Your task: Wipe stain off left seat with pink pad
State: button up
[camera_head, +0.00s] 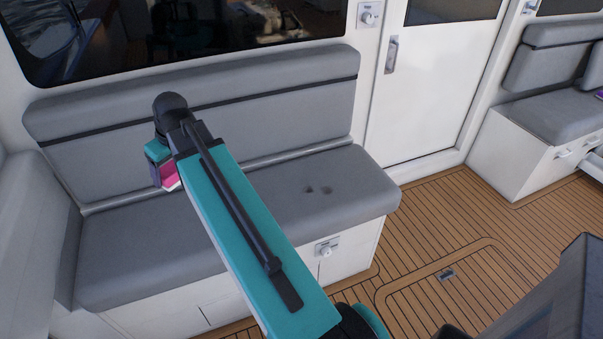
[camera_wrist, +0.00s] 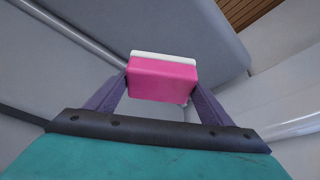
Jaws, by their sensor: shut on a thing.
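The left seat (camera_head: 250,205) is a grey cushioned bench with a grey backrest (camera_head: 290,95). A dark stain (camera_head: 318,190) of small smudges lies on the right part of its cushion. My gripper (camera_wrist: 162,90) is shut on the pink pad (camera_wrist: 162,80), which has a white layer along one side. In the head view the pad (camera_head: 171,180) hangs at the end of my arm, over the left part of the seat and in front of the backrest. I cannot tell the gap between pad and cushion. The stain does not show clearly in the wrist view.
A white door (camera_head: 430,85) stands right of the seat, with a second grey seat (camera_head: 555,110) beyond it. A latch (camera_head: 327,249) sits on the seat's white front. The slatted floor (camera_head: 450,220) with a hatch outline is open to the right.

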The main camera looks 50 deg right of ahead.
jog(key=s+d+f+n, duration=0.1)
jog(key=s+d+f, duration=0.3)
jog(key=d, duration=0.6)
jog(key=s+d+f, duration=0.1)
jog(key=d+f, duration=0.4)
jog(key=d, duration=0.6)
jog(key=s+d+f, duration=0.4)
jog(key=s+d, duration=0.2)
jog(key=d, duration=0.2)
jog(key=s+d+f+n, duration=0.1)
jog(key=s+d+f, duration=0.4)
jog(key=s+d, duration=0.2)
jog(key=shift+d+y, duration=0.4)
jog(key=shift+d, duration=0.35)
jog(key=shift+f, duration=0.15)
